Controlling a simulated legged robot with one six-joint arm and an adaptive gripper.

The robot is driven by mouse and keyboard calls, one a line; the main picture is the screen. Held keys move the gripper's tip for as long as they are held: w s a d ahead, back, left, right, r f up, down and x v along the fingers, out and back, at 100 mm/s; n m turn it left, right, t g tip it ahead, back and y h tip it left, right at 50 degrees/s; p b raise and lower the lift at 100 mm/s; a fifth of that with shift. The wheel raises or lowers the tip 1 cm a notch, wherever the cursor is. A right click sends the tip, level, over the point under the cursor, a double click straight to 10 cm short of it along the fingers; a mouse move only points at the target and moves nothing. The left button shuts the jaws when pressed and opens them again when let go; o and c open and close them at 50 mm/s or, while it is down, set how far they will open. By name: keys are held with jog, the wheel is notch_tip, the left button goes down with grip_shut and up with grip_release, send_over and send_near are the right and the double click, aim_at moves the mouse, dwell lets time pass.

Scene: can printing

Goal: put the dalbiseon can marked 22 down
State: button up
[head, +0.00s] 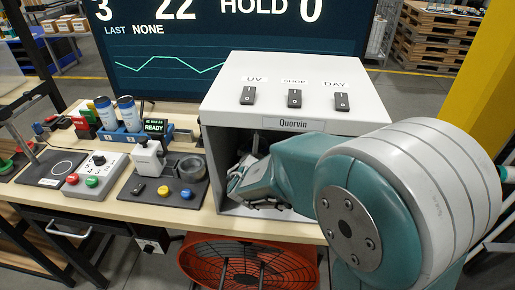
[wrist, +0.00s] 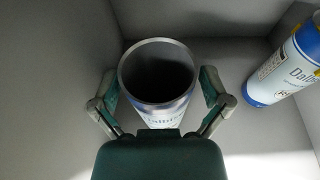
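An open-topped can (wrist: 157,75) with part of a Dalbiseon-like label stands upright in the wrist view; no number on it is readable. My gripper (wrist: 160,90) has one finger on each side of this can, with a slim gap showing beside its wall, so it looks open around it. The can appears to be on the grey floor inside the white Quorvin cabinet (head: 310,122). In the head view my gripper (head: 245,180) is inside that cabinet, largely hidden by my arm.
A second blue-and-white can (wrist: 295,70) is near the right wall. Cabinet walls are close. Outside, two cans (head: 126,112) are in a blue holder, left of a READY device (head: 152,150). A switch box (head: 97,172) stands farther left.

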jog(key=shift+a, duration=0.15)
jog(key=shift+s+a+r, duration=0.1)
jog(key=shift+s+r, duration=0.1)
jog(key=shift+s, duration=0.2)
jog(key=v, duration=1.1)
jog(key=s+d+m+g+h, duration=0.2)
jog(key=s+d+m+g, duration=0.15)
jog(key=d+m, duration=0.5)
jog(key=s+d+m+g+h, duration=0.25)
jog(key=s+d+m, duration=0.25)
jog(key=d+m, duration=0.3)
jog(key=s+a+r+m+g+y, duration=0.2)
jog(key=s+m+y, duration=0.5)
jog(key=m, duration=1)
jog(key=shift+s+a+g, duration=0.4)
jog(key=shift+s+a, duration=0.25)
jog(key=shift+s, duration=0.55)
